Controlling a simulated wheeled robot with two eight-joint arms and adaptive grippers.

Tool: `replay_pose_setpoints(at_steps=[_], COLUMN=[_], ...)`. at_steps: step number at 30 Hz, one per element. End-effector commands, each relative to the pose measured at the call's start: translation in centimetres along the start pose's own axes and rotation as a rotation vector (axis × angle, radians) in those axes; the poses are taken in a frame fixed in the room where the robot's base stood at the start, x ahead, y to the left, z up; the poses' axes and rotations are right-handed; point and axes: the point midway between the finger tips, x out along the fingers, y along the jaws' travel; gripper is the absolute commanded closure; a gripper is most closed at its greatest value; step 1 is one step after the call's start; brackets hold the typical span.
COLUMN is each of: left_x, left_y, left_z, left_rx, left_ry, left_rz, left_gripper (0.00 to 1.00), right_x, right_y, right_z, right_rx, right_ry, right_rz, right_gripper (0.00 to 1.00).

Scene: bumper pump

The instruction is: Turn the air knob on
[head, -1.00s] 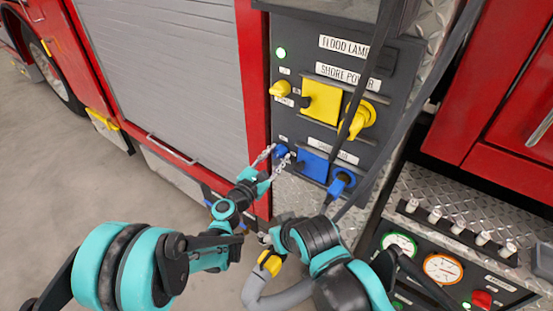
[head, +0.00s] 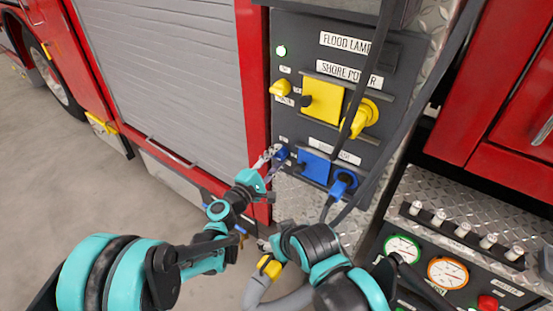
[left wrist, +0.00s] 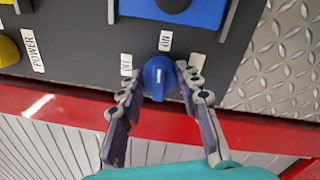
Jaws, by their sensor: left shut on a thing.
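The small blue air knob (head: 281,152) sits on the dark panel, left of a blue square cover (head: 314,167). In the left wrist view the knob (left wrist: 158,76) has a white mark pointing up the picture, between a label at its left and the "ON" label (left wrist: 166,41). My left gripper (head: 272,156) is shut on the knob, one finger on each side of it in the left wrist view (left wrist: 157,88). My right gripper (head: 266,242) is low beside the panel; its fingers are too hidden to judge.
A yellow knob (head: 280,88), yellow cover (head: 322,100) and yellow plug (head: 362,117) are above. A blue plug (head: 343,182) with a hanging cable is to the right. Gauges (head: 448,272) are at lower right. Dark cables cross the panel.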

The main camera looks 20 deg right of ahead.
Motion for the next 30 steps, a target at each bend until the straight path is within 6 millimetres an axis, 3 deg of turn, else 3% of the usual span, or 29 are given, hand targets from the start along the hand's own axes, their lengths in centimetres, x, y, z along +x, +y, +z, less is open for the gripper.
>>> replay_pose_setpoints(at_steps=[10,24,25,27,30], left_x=[0.0,0.0,0.0,0.0,0.0], left_y=[-0.06,-0.07,-0.07,-0.06,-0.05], left_z=[0.02,0.04,0.04,0.04,0.02], left_rx=[0.105,0.116,0.115,0.115,0.114], left_ry=[-0.007,-0.008,-0.008,-0.008,-0.008], left_rz=[-0.002,-0.003,-0.003,-0.003,-0.003], left_gripper=[0.95,0.95,0.58,0.45,0.45], right_x=[0.17,0.18,0.18,0.18,0.18], right_y=[0.0,0.0,0.0,0.0,0.0], right_z=[0.12,0.13,0.13,0.13,0.13], right_rx=[0.0,0.0,0.0,0.0,0.0], right_ry=[0.0,0.0,0.0,0.0,0.0], right_rz=[0.0,0.0,0.0,0.0,0.0], right_gripper=[0.44,0.44,0.44,0.44,0.44])
